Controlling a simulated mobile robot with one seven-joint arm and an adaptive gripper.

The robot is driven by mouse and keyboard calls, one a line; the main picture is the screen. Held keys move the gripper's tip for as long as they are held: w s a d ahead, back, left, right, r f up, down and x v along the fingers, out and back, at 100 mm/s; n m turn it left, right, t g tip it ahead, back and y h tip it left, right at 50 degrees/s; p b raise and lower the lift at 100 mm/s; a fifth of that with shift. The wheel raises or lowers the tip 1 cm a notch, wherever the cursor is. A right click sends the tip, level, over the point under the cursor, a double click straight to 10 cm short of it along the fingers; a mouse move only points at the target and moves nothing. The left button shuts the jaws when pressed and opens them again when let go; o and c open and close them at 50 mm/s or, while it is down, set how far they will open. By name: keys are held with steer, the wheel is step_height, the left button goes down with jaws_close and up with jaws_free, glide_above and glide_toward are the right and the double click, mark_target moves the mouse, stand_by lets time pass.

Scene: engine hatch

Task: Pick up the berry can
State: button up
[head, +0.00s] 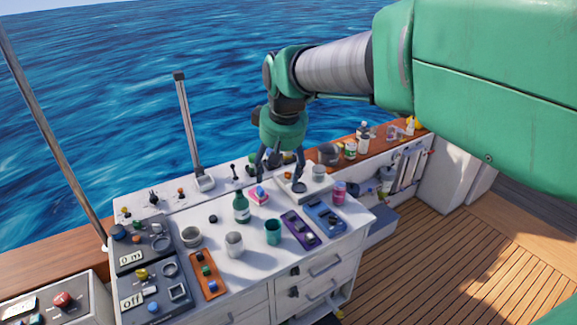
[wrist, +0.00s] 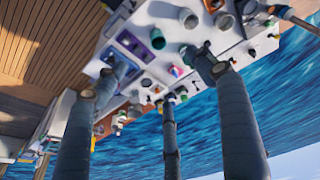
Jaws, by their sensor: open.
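A pink-purple can (head: 339,192), which looks like the berry can, stands upright near the right end of the white console top (head: 345,218) in the head view. My gripper (head: 281,180) hangs above the back of the console, to the left of the can and apart from it. Its fingers are spread with nothing between them. In the wrist view the spread fingers of my gripper (wrist: 160,85) also show empty. I cannot make out the can in the wrist view; a finger may hide it.
A green bottle (head: 241,208), a teal cup (head: 273,232), a grey cup (head: 234,244) and a pink-and-blue box (head: 258,195) stand on the console. A blue device (head: 325,217) lies just in front of the can. A tall lever (head: 187,130) rises at the back.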

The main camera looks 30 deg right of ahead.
steer(key=w+d+f+g+p, duration=0.1)
steer(key=w+d+f+p, duration=0.1)
steer(key=w+d, duration=0.85)
steer(key=g+p, duration=0.3)
steer(key=p, duration=0.5)
glide_above(339, 183)
steer(key=shift+n+y, duration=0.4)
step_height(339, 183, down, 28)
steer(key=shift+s+a, duration=0.15)
steer(key=shift+f, duration=0.2)
steer(key=shift+f, duration=0.1)
steer(key=shift+f, duration=4.2)
steer(key=shift+f, duration=0.15)
